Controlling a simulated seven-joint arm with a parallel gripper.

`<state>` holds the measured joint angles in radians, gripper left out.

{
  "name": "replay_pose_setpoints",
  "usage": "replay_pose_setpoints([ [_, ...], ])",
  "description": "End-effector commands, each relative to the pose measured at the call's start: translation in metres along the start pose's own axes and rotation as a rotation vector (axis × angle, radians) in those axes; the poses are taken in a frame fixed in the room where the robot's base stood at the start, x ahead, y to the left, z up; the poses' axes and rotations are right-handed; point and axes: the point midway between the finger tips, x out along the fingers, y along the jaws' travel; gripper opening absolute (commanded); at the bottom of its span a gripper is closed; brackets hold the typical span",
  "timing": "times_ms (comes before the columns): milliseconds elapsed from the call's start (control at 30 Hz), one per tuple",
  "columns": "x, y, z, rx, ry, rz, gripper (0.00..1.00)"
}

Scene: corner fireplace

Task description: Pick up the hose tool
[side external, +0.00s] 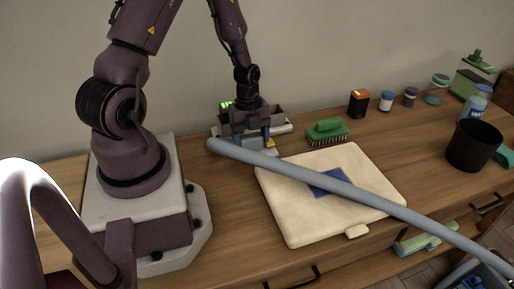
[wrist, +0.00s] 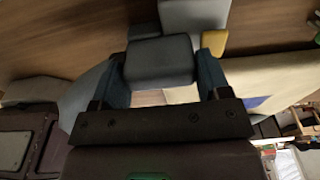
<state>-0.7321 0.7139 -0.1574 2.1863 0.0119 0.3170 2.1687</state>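A long blue-grey tube, which looks like the hose tool (side external: 300,172), runs diagonally from below my gripper to the lower right corner in the side view. It crosses over a cream board. Its rounded upper end lies just in front of my gripper (side external: 254,143). In the wrist view, my gripper (wrist: 165,75) has its two blue fingers wide apart, with a grey block (wrist: 160,62) between them. Whether the fingers touch the block is unclear. Part of a blue-grey rounded shape, probably the tube, shows at the left in the wrist view.
The cream board (side external: 295,225) with a blue patch lies on the wooden top. A green brush (side external: 327,132), an orange-black box (side external: 359,103), small jars and a black cup (side external: 473,145) stand behind and right. A grey tray (side external: 280,120) is behind my gripper. Bare wood shows left of the board.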

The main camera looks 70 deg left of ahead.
Motion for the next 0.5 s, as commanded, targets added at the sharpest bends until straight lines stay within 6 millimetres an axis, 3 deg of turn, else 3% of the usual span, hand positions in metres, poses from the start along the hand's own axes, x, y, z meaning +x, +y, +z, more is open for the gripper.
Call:
replay_pose_setpoints([
  [267, -0.002, 0.0, 0.0, 0.0, -0.001, -0.001, 0.4],
  [500, -0.025, -0.001, -0.002, 0.0, -0.004, -0.006, 0.4],
])
